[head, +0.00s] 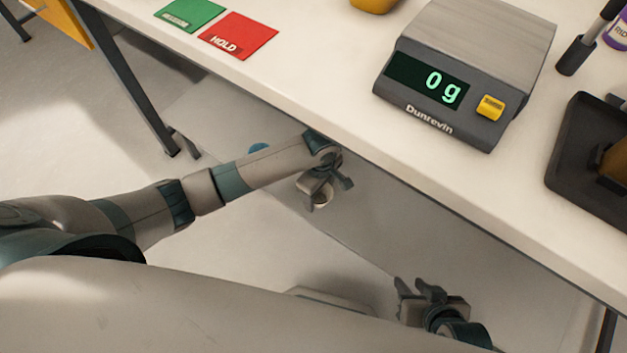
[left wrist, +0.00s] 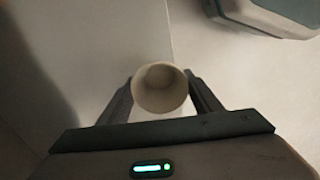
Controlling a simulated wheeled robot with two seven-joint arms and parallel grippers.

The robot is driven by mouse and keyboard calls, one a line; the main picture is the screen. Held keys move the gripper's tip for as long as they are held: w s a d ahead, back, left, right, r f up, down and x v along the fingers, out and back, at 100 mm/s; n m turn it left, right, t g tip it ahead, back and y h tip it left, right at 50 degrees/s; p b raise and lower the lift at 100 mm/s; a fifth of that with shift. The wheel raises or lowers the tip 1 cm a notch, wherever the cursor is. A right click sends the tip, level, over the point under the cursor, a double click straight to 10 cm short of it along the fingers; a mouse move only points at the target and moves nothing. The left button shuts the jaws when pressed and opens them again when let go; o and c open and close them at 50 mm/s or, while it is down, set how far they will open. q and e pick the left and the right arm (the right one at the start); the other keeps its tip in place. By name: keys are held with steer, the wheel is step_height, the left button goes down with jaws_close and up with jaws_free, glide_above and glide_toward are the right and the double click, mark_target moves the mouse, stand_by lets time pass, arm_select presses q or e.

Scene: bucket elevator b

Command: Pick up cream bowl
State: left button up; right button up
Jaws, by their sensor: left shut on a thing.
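The cream bowl (left wrist: 159,90) is between the two dark fingers of my left gripper in the left wrist view, its opening facing the camera. In the head view my left gripper (head: 328,190) is in front of the table's near edge and below the top, shut on the bowl (head: 321,202), which is small and partly hidden by the fingers. My right gripper (head: 416,288) is low at the bottom of the head view, its fingers apart with nothing seen between them.
A white table (head: 330,85) crosses the head view. On it are a scale (head: 480,50) reading 0 g, a green card (head: 190,14), a red HOLD card (head: 238,36) and a black tray (head: 568,150). A table leg (head: 135,85) stands at left.

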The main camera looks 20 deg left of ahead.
arm_select(q)
steer(key=shift+s+d+r, duration=0.7)
steer(key=shift+s, duration=0.2)
arm_select(e)
steer(key=shift+s+d+f, duration=0.1)
steer(key=shift+s+d, duration=0.15)
steer(key=shift+d, duration=0.15)
